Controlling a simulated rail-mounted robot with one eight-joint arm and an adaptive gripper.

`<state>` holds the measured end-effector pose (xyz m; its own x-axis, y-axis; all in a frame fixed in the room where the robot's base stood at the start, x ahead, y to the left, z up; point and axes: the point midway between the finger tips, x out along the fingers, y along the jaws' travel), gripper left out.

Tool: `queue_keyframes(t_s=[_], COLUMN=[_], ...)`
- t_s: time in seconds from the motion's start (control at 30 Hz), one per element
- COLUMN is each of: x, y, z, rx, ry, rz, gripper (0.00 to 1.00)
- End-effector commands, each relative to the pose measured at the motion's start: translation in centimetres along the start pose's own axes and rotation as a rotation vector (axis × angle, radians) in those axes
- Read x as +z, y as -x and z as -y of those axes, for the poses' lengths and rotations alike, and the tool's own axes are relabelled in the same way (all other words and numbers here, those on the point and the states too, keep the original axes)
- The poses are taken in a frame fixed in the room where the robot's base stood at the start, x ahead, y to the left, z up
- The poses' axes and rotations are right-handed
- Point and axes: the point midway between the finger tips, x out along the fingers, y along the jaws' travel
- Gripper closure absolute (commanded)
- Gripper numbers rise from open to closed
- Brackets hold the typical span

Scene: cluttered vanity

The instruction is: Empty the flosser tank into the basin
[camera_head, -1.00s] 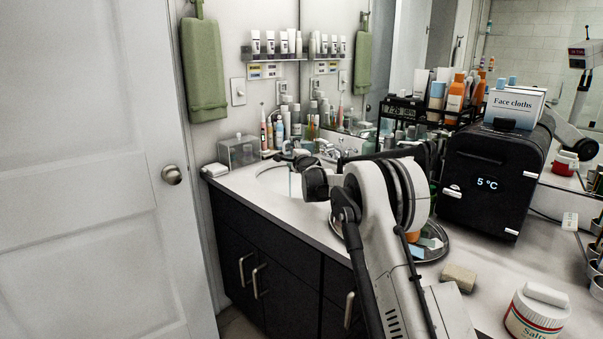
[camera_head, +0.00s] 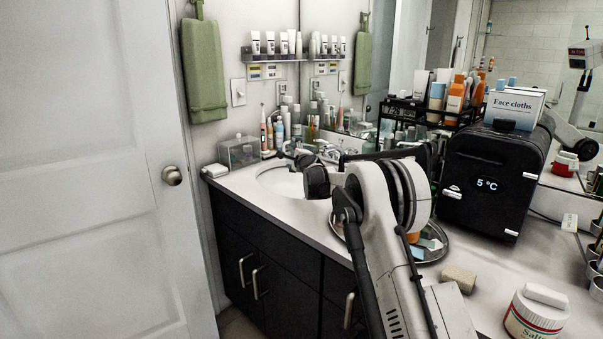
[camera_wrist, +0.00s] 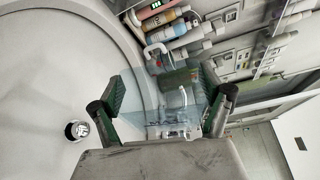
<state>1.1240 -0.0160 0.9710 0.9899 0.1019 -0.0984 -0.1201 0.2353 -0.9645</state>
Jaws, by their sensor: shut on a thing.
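In the wrist view my gripper (camera_wrist: 162,102) has its two green-padded fingers on either side of a clear, bluish flosser tank (camera_wrist: 165,82) and is shut on it. The tank is see-through, so its outline is faint, and I cannot tell how much water is in it. The white basin (camera_wrist: 50,80) fills the left of the wrist view, with its drain (camera_wrist: 76,130) to the left of the gripper.
A tap (camera_head: 300,152) stands behind the basin. A clear box (camera_head: 238,151) and several bottles (camera_head: 278,128) are at the back corner. A round tray (camera_head: 437,248), a black cooler (camera_head: 492,180) and a sponge (camera_head: 459,279) lie right of my arm.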

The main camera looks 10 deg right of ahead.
Motion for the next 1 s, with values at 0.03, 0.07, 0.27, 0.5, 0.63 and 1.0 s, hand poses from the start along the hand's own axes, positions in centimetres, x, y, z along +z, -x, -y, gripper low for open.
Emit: queue_keyframes(t_s=[0.03, 0.07, 0.27, 0.5, 0.63, 1.0], x=[-0.1, -0.2, -0.3, -0.4, -0.7, -1.8], y=[0.0, -0.1, -0.1, -0.1, -0.2, -0.7], z=[0.1, 0.1, -0.1, -0.1, -0.1, -0.8], rx=[0.008, 0.013, 0.027, 0.029, 0.053, 0.162], ry=[-0.018, -0.030, -0.063, -0.070, -0.127, -0.394], rz=[-0.001, -0.001, -0.002, -0.002, -0.002, -0.003], gripper=[0.59, 0.59, 0.59, 0.59, 0.59, 0.59])
